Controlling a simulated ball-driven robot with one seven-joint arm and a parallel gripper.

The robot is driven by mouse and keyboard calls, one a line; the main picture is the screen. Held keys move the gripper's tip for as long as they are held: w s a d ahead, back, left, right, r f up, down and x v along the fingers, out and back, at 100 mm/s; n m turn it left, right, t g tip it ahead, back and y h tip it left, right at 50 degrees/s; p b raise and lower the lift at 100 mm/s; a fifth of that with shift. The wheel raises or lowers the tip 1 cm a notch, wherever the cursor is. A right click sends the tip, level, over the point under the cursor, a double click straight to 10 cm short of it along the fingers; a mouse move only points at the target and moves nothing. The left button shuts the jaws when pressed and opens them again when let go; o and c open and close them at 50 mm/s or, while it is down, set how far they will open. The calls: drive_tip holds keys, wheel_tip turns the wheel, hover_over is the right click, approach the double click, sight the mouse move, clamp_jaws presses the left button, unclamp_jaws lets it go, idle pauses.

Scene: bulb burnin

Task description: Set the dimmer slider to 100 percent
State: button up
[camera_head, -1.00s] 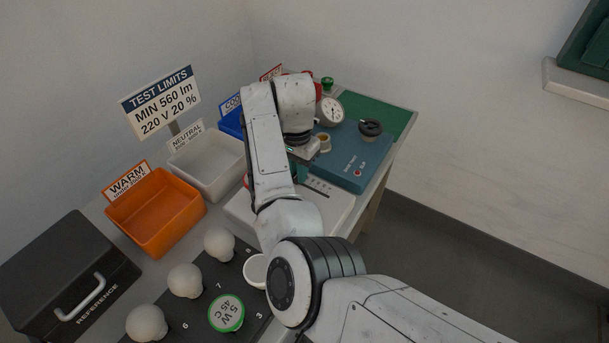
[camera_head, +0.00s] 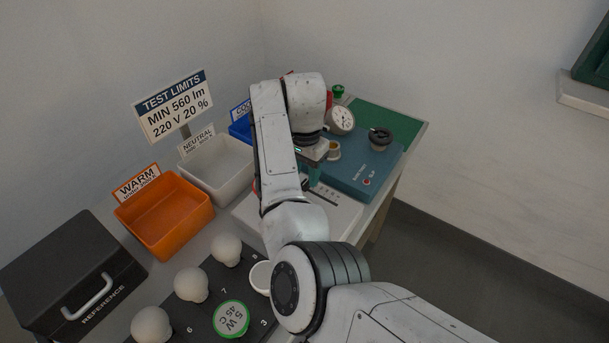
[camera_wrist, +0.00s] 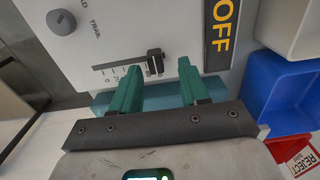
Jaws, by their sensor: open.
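The dimmer slider (camera_wrist: 154,63) is a black knob on a scale on the white panel, seen in the wrist view. The knob stands near the right part of the printed scale; the mark under it is hard to read. In the head view the white dimmer box (camera_head: 345,212) is partly covered by my arm, and the gripper fingers are mostly hidden.
A blue tester (camera_head: 345,176) with a gauge (camera_head: 341,121) lies behind the dimmer box. Orange (camera_head: 165,250), white (camera_head: 215,183) and blue (camera_wrist: 280,90) bins stand beside it. A red bin (camera_wrist: 288,146) is near my gripper. Several bulbs stand in the black tray in front.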

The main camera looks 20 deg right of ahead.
wheel_tip(320, 180, up, 9)
idle(0.3)
idle(0.5)
